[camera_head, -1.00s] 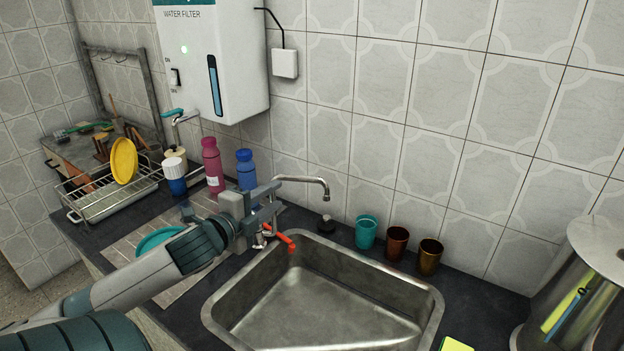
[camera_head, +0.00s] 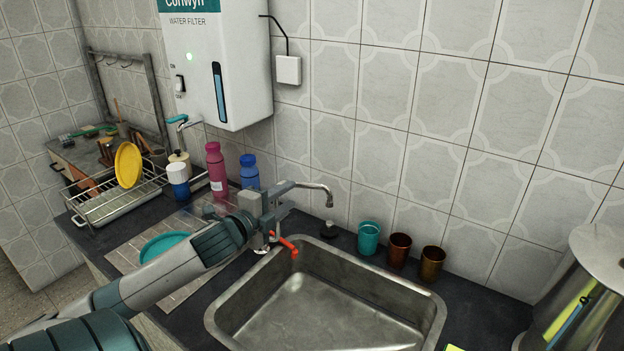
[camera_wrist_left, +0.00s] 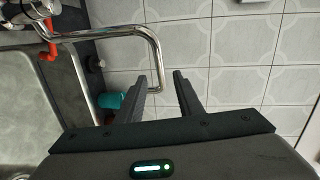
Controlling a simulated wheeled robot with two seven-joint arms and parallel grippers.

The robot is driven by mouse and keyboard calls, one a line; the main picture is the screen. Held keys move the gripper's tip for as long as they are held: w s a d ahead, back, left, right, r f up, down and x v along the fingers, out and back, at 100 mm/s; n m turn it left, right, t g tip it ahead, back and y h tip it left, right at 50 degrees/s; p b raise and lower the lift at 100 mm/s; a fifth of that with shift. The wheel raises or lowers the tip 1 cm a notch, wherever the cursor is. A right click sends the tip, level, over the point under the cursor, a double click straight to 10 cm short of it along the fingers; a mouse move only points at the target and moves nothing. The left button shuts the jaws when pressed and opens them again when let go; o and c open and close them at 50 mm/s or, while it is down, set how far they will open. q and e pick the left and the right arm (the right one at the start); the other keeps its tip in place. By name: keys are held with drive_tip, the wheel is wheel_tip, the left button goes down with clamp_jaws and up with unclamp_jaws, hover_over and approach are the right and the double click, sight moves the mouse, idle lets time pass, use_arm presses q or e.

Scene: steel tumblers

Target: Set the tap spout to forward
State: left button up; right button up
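The tap's chrome spout (camera_head: 318,187) reaches to the right, roughly along the tiled wall, and its end bends down over the back of the sink (camera_head: 212,318). An orange-red tap lever (camera_head: 286,244) sits low at the sink's back left corner. My left gripper (camera_head: 287,199) is beside the tap, overlapping the spout's left part in the head view. In the left wrist view its two fingers (camera_wrist_left: 167,82) are apart, and the spout (camera_wrist_left: 120,30) curves down to the left finger. I cannot tell whether they touch. The tap's base is partly hidden. My right gripper is not in view.
A teal cup (camera_head: 369,238) and two brown cups (camera_head: 399,250) stand behind the sink. Bottles (camera_head: 215,168) and a dish rack (camera_head: 95,207) stand left, below the water filter (camera_head: 215,70). A large steel container (camera_head: 585,290) is at right. The sink basin looks empty.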

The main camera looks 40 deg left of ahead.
use_arm(q)
drive_tip(key=p+x, duration=0.3)
drive_tip(key=x, duration=1)
clamp_jaws()
